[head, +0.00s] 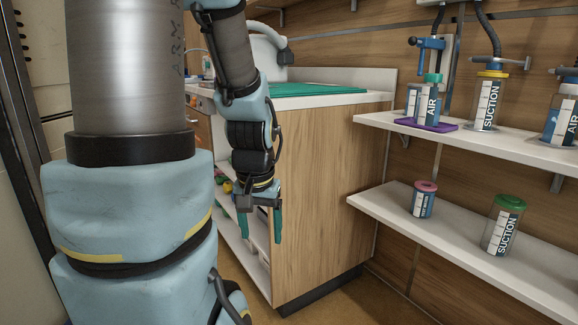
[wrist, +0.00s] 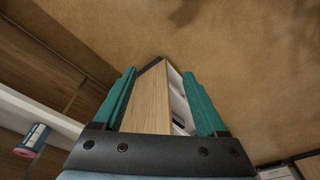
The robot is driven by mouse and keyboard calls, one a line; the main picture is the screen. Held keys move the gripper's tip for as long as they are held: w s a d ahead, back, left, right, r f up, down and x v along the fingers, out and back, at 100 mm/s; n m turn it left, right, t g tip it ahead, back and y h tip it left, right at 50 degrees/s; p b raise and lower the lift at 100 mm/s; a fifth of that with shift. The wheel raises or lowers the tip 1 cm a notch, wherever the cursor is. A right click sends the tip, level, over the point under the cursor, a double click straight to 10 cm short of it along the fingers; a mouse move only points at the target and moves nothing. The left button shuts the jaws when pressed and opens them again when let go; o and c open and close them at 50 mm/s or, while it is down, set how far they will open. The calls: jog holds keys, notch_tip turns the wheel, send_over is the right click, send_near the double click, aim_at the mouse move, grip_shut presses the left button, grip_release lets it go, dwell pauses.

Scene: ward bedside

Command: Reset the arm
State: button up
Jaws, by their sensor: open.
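My gripper (head: 260,222) hangs pointing down in front of the wooden cabinet, with its two teal fingers apart and nothing between them. In the wrist view my gripper (wrist: 162,98) also shows open, with the cabinet side and the brown floor beyond the fingers. My arm is bent, with the forearm reaching down from the upper left of the head view.
The cabinet (head: 325,190) has a white top with a green mat (head: 318,90). A lower shelf (head: 470,250) at right holds a pink-lidded canister (head: 423,203) and a green-lidded suction canister (head: 503,228). An upper shelf (head: 480,140) holds several canisters and a purple tray (head: 425,124).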

notch_tip(320, 180, up, 26)
jog(key=s+n+p, duration=0.1)
jog(key=p, duration=2.6)
jog(key=shift+s+a+r, duration=0.25)
jog(key=shift+a, duration=0.2)
jog(key=shift+d, duration=0.1)
